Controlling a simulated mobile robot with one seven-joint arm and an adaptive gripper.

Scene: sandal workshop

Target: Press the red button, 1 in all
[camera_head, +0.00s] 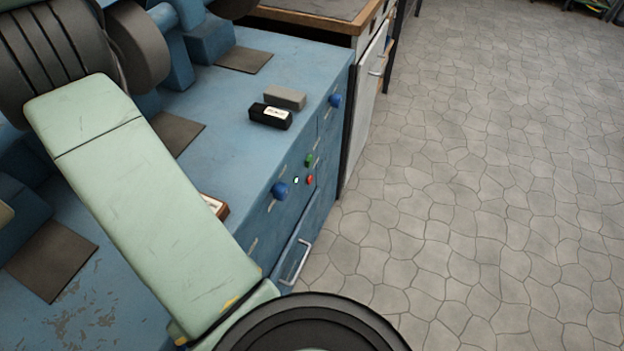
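The red button (309,180) is small and sits on the front face of the blue machine bench (235,120). A green button (309,160) is just above it, and a small white light or spot (296,180) is just left of it. My pale green arm crosses the left and lower part of the view, with a dark round joint at the bottom edge. My gripper is not in the picture, so its state and its distance from the button do not show. Nothing covers the red button.
Blue knobs (279,190) and (335,100) stick out of the front face on either side of the buttons. A metal handle (296,262) is below. A black box (270,116) and a grey block (285,97) lie on top. The stone floor (480,190) at right is clear.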

